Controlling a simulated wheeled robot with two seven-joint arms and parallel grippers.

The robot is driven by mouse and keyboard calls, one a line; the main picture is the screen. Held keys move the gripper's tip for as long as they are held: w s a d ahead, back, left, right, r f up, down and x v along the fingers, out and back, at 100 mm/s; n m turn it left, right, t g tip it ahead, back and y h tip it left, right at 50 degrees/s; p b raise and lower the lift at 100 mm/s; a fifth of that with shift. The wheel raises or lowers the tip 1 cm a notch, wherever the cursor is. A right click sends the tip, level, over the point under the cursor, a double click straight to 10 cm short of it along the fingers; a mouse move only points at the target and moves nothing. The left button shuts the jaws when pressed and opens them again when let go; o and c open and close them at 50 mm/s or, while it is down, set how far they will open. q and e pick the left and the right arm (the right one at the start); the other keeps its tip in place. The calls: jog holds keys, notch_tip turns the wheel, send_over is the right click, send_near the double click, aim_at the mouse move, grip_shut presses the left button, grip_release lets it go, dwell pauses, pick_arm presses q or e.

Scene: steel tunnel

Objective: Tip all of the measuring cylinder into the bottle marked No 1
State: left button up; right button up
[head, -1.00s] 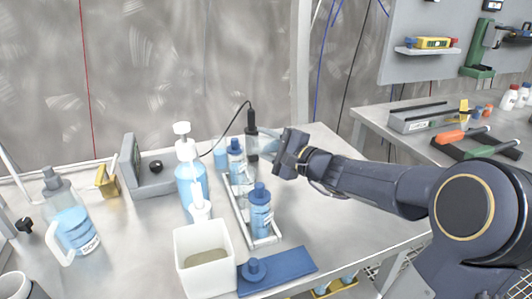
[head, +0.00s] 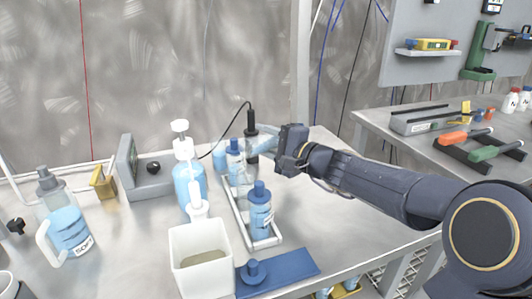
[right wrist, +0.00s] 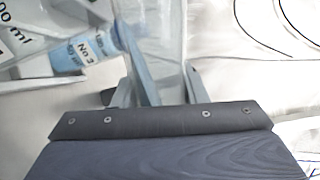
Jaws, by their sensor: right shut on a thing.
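My right gripper (head: 283,148) is shut on the clear measuring cylinder (head: 264,142), above the back of the bottle rack. The cylinder is tilted, reaching left from the fingers toward the rear bottles. It also shows between the fingers in the right wrist view (right wrist: 158,45). A blue-capped bottle (head: 260,214) stands at the rack's front; a blue-capped bottle (head: 235,158) stands at its back. A bottle labelled No 3 (right wrist: 82,52) shows in the right wrist view. I cannot read a No 1 label or tell how much liquid the cylinder holds. My left gripper is out of view.
A white rack (head: 262,242) holds the bottles. A loose blue cap (head: 253,271) lies on a blue mat (head: 290,268). A white tub (head: 200,232), a pump bottle (head: 187,178) and a handled jug (head: 68,228) stand left. A dark probe (head: 251,122) stands behind.

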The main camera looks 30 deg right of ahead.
jog(key=shift+r+n+b, duration=0.1)
jog(key=shift+n+b, duration=0.45)
jog(key=shift+n, duration=0.05)
jog(key=shift+r, duration=0.15)
jog(key=shift+a+r+n+b, duration=0.1)
jog(key=shift+a+n+b, duration=0.05)
jog(key=shift+n+b, duration=0.4)
jog(key=shift+s+a+r+n+b, duration=0.15)
jog(key=shift+r+n+b, duration=0.25)
jog(key=shift+n+b, duration=0.2)
jog(key=shift+r, duration=0.15)
